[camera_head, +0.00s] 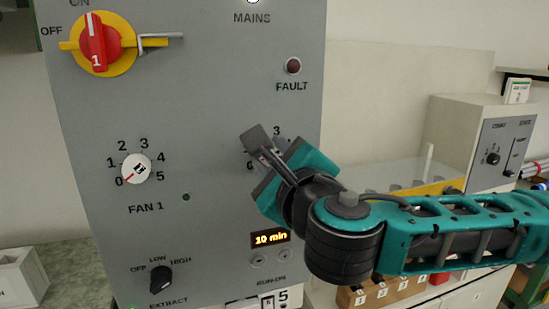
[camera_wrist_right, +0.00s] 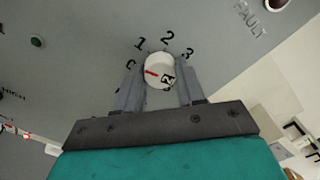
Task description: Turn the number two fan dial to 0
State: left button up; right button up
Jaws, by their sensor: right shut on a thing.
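The number two fan dial (camera_wrist_right: 160,68) is a round white knob with a black 2 and a red pointer mark, seen in the right wrist view. The red mark points left, roughly toward the printed 0, with 1, 2 and 3 arching around the knob. My right gripper (camera_head: 262,150) is at the panel, its two fingers on either side of the knob and shut on it. In the head view the gripper hides this dial and most of its scale. My left gripper is not in view.
The grey panel (camera_head: 222,110) also carries the Fan 1 dial (camera_head: 135,169) with its red mark near 0, a red mains switch (camera_head: 98,42), a fault lamp (camera_head: 293,66), an extract knob (camera_head: 161,279) and a display reading 10 min (camera_head: 270,238). A smaller control box (camera_head: 456,134) stands at the right.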

jog(key=n, duration=0.4)
dwell(0.6)
jog(key=o, duration=1)
jog(key=shift+o, duration=0.2)
